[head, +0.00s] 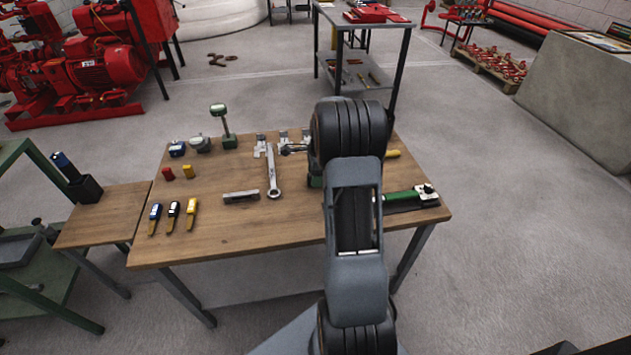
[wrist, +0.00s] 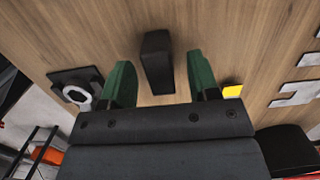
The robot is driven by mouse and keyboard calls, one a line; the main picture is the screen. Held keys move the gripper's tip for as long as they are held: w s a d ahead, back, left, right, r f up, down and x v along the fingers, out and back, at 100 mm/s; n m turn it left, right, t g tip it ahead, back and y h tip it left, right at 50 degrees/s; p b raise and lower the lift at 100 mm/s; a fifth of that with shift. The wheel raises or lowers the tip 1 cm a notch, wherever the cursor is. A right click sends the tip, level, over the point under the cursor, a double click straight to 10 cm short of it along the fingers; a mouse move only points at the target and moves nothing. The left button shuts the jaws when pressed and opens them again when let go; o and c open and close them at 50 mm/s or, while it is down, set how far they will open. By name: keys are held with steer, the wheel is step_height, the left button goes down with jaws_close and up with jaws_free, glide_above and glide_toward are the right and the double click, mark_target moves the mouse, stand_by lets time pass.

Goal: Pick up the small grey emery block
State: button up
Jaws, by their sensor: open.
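A small dark grey block (wrist: 157,62), which looks like the emery block, is on the wooden table in the wrist view. It shows between my two green fingers, nearer the right one, with gaps on both sides. My gripper (wrist: 159,58) is open and points down at the tabletop. I cannot tell how far above the block the fingertips are. In the head view my arm covers this spot, and I do not make out the block there.
A yellow piece (wrist: 233,91) lies beside the right finger. The table's front middle is bare.

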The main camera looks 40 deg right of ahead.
step_height(320, 180, down, 2)
steer(key=shift+a, duration=0.1)
steer(key=shift+c, duration=0.4)
jaws_close()
steer(key=shift+r, duration=0.2)
steer(key=shift+r, duration=0.25)
steer(key=r, duration=0.2)
steer(key=r+p, duration=0.1)
steer(key=shift+s+r, duration=0.25)
steer(key=shift+s, duration=0.05)
steer(key=s+a+r+p, duration=0.1)
steer(key=s+r, duration=0.3)
steer(key=s, duration=0.2)
steer(key=s+a+r+p, duration=0.1)
steer(key=s+a+r, duration=0.1)
steer(key=s+r, duration=0.2)
steer(key=s, duration=0.3)
steer(key=shift+a+r, duration=0.3)
steer(key=shift+r, duration=0.05)
